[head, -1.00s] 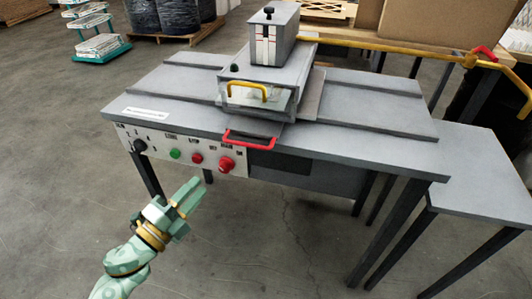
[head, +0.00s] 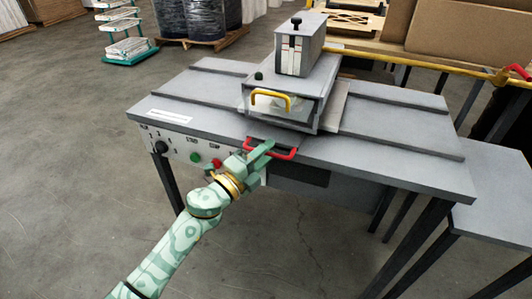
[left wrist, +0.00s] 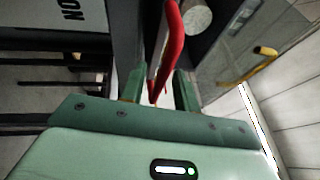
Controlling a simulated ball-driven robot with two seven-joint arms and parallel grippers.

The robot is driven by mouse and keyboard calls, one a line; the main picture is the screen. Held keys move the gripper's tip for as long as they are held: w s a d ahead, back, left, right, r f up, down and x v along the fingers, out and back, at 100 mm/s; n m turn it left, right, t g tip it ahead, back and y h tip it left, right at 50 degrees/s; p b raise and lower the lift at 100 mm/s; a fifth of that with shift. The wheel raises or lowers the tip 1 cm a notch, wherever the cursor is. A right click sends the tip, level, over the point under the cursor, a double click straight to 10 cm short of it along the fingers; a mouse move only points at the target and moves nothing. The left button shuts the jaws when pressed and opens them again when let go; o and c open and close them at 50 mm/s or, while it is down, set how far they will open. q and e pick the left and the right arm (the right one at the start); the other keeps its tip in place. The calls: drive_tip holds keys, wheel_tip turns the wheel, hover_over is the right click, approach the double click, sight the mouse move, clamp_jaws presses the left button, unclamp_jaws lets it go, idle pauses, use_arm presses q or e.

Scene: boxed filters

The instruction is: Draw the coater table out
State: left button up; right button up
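The coater (head: 288,95) is a grey box unit with a yellow handle (head: 270,97), standing on a grey bench (head: 400,150). A red handle (head: 280,155) sticks out at the bench's front edge, below the unit, on a grey plate that I take to be the coater table (head: 272,142). My left gripper (head: 262,152) is at the left part of the red handle and partly hides it. In the left wrist view, the red handle (left wrist: 170,45) runs between the two fingers of my left gripper (left wrist: 160,85), which stand apart with visible gaps. My right gripper is not in view.
A control panel (head: 180,150) with a dark knob and green and red buttons is left of the gripper, partly covered by my arm. A lower grey side table (head: 505,180) stands at the right. A yellow rail (head: 430,62) runs behind. The floor in front is clear.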

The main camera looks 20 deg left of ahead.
use_arm(q)
drive_tip(key=shift+w, duration=0.15)
clamp_jaws()
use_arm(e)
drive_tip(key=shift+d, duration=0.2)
